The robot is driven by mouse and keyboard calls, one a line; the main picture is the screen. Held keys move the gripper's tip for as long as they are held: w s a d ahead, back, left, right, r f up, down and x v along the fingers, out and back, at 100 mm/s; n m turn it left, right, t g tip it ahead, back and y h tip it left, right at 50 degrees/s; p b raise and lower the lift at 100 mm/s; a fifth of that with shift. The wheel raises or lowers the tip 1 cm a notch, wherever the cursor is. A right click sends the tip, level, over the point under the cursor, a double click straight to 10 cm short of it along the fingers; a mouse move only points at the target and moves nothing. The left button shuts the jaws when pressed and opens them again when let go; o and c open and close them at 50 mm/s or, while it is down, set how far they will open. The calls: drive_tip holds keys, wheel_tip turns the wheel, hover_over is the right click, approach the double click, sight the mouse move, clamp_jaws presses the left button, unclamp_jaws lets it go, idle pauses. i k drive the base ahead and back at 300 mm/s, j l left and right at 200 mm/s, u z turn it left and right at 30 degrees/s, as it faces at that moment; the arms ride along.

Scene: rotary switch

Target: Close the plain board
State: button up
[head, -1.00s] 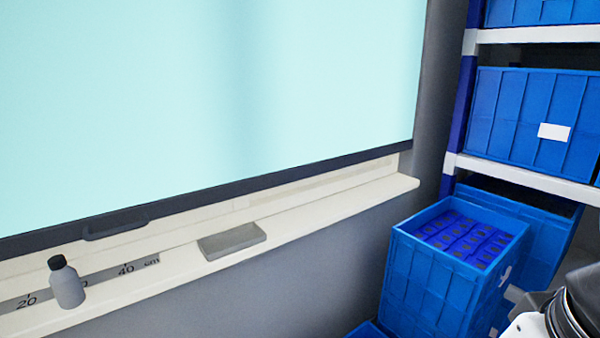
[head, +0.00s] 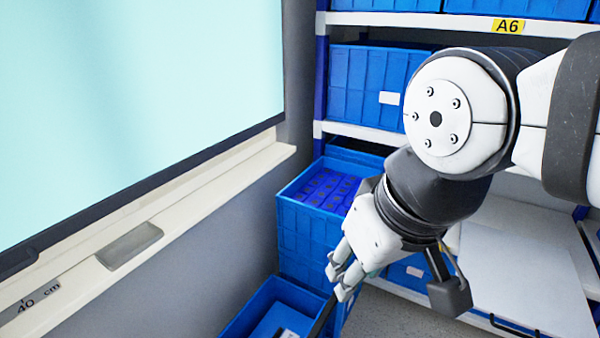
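A plain pale cyan board (head: 130,90) in a dark frame fills the left of the head view. Its lower edge runs just above a cream ledge, and a dark handle (head: 18,262) on that edge is cut by the left picture border. My gripper (head: 338,281) hangs below my arm at the lower middle, pointing down and left. It is to the right of the board and clear of it. Its fingers look near each other, but their gap is not clear. Nothing is plainly held.
The cream ledge (head: 225,187) bears a grey block (head: 130,246) and a scale strip (head: 30,305). Blue bins (head: 305,225) stand by the wall, with a shelf of blue crates (head: 365,75) behind. A pale flat panel (head: 530,275) lies at the lower right.

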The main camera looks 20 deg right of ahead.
sight(530, 283)
drive_tip(key=j+z, duration=0.2)
drive_tip(key=z, duration=0.2)
drive_tip(key=i+j+z, duration=0.1)
drive_tip(key=j+z, duration=0.15)
drive_tip(key=z, duration=0.15)
drive_tip(key=l+z, duration=0.25)
drive_tip(key=z, duration=0.25)
drive_tip(key=l+z, duration=0.25)
drive_tip(key=z, duration=0.25)
